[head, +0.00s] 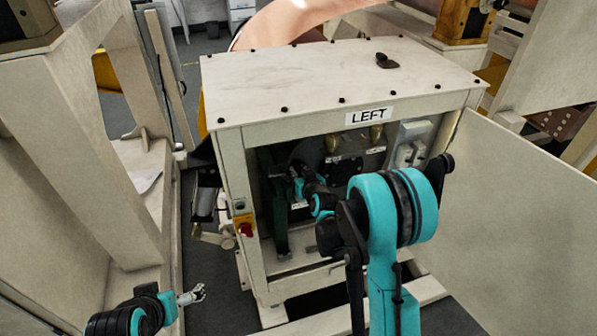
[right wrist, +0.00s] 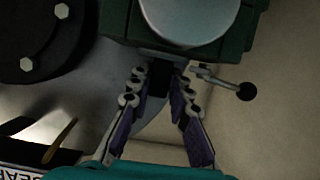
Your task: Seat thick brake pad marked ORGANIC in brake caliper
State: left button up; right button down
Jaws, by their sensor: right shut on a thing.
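In the right wrist view, my right gripper (right wrist: 162,85) is shut on a dark block (right wrist: 160,78), which I take to be the brake pad; its marking cannot be read. The block's far end meets the lower edge of a green housing with a round silver face (right wrist: 188,18), apparently the brake caliper. I cannot tell how deep the block sits. A grey disc (right wrist: 85,98) lies to the left. In the head view my right arm reaches into the open cabinet, and its gripper (head: 299,187) is small beside a green upright part (head: 272,205). My left gripper (head: 192,295) is low, outside the cabinet; its jaw state is unclear.
The cabinet (head: 225,95) is labelled LEFT, and its open door (head: 520,215) stands at the right. A lever with a black ball knob (right wrist: 246,92) sticks out right of the right gripper. A dark hub with bolts (right wrist: 35,35) is at upper left. A small dark object (head: 386,61) lies on the cabinet top.

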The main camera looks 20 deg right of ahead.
jog(key=c, duration=1.3)
grip_release()
jog(key=shift+c, duration=0.2)
jog(key=v, duration=1.2)
jog(key=s+a+g+b, duration=0.2)
jog(key=s+g, duration=0.5)
jog(key=s, duration=1.8)
jog(key=shift+s+a, duration=0.3)
jog(key=shift+a, duration=0.35)
